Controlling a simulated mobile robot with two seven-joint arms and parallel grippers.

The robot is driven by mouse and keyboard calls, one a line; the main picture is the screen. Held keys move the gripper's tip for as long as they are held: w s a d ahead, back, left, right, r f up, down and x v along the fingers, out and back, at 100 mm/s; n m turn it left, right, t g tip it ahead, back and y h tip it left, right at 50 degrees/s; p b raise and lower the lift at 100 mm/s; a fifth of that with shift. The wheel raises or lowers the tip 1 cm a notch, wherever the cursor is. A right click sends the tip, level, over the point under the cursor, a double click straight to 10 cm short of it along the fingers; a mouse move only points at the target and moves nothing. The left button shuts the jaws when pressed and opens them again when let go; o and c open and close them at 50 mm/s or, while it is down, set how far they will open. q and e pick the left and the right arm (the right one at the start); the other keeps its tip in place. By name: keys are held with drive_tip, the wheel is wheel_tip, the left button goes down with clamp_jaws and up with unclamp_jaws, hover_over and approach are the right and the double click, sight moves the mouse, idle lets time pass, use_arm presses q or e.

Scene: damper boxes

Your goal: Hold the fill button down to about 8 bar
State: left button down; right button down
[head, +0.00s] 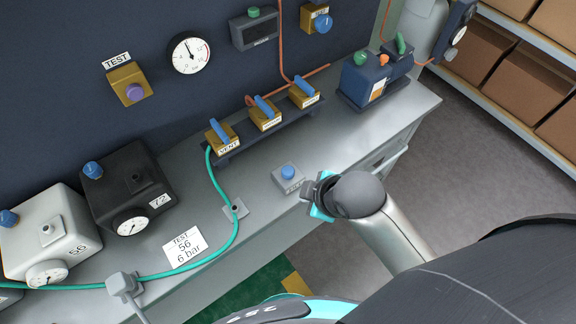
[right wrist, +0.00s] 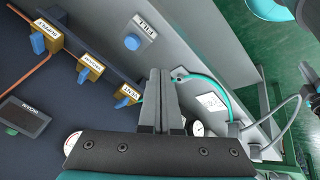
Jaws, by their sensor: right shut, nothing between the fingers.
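The fill button (head: 288,172) is a blue round knob on a small grey box at the bench's front edge. It also shows in the right wrist view (right wrist: 132,42), beside its label. My right gripper (head: 309,190) is shut and empty, just right of and nearer than the button box in the head view. In the right wrist view, the closed fingers (right wrist: 161,75) lie below and right of the button, with a gap in the picture. The round white wall gauge (head: 190,53) has a needle too small to read surely.
Three blue-handled valves (head: 264,113) stand on a rail behind the button. A teal hose (head: 223,190) runs from the vent valve across the bench. A card (head: 186,247) reads "TEST 56 6 bar". White (head: 50,235) and black (head: 125,190) damper boxes stand left.

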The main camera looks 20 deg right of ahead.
drive_tip(key=w+a+n+t+y, duration=0.1)
drive_tip(key=w+a+n, duration=0.1)
drive_tip(key=w+n, duration=0.65)
drive_tip(key=n+t+y, duration=0.1)
drive_tip(key=n+t, duration=0.1)
drive_tip(key=n, duration=1)
hover_over(290, 174)
drive_tip(key=shift+f, duration=0.7)
drive_tip(key=shift+f, duration=0.15)
wheel_tip(290, 174, down, 7)
drive_tip(key=b, duration=0.7)
drive_tip(key=shift+f, duration=0.1)
drive_tip(key=shift+f+b, duration=0.5)
drive_tip(key=shift+f, duration=0.2)
drive_tip(key=shift+f, duration=0.4)
